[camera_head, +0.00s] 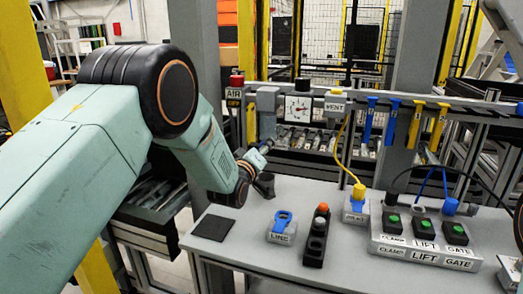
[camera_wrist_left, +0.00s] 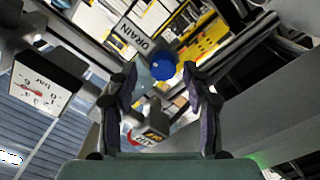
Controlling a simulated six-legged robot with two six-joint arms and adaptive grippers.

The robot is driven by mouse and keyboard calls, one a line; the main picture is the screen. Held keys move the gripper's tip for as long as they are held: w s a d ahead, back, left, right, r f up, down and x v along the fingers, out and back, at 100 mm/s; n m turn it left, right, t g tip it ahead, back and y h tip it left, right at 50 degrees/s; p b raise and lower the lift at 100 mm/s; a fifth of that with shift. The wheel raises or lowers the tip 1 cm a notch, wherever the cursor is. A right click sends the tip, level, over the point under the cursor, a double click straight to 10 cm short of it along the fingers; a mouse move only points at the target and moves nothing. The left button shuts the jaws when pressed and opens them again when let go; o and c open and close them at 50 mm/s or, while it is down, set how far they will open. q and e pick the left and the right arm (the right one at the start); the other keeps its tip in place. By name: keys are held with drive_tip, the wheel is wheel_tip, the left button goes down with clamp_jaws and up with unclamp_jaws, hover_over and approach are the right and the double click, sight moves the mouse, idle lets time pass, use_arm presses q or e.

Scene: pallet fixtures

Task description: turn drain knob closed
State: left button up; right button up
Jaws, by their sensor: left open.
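The round blue drain knob (camera_wrist_left: 163,66) shows in the left wrist view, just below a white DRAIN label (camera_wrist_left: 132,35). My left gripper (camera_wrist_left: 160,80) is open, with one dark finger on each side of the knob in the picture. I cannot tell how far ahead of the fingertips the knob is, and no contact shows. In the head view my left gripper (camera_head: 264,168) is beyond the wrist, below the gauge, partly hidden by the arm. The knob is not clearly visible there, and its turn position cannot be told. My right gripper is not in view.
A pressure gauge (camera_head: 298,108) stands between the red-topped AIR unit (camera_head: 237,84) and the VENT block (camera_head: 334,97). The grey table (camera_head: 225,262) holds a LINE block (camera_head: 282,229), an orange-tipped black fixture (camera_head: 318,238) and a button panel (camera_head: 425,245). A yellow cable (camera_head: 341,145) hangs behind.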

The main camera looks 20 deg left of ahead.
use_arm(q)
drive_tip(key=shift+w+f, duration=0.1)
drive_tip(key=shift+w, duration=0.05)
drive_tip(key=shift+w+a+f, duration=0.15)
drive_tip(key=shift+f, duration=0.05)
drive_tip(key=shift+c, duration=1.4)
drive_tip(key=shift+s+r, duration=0.2)
drive_tip(key=c, duration=0.4)
clamp_jaws()
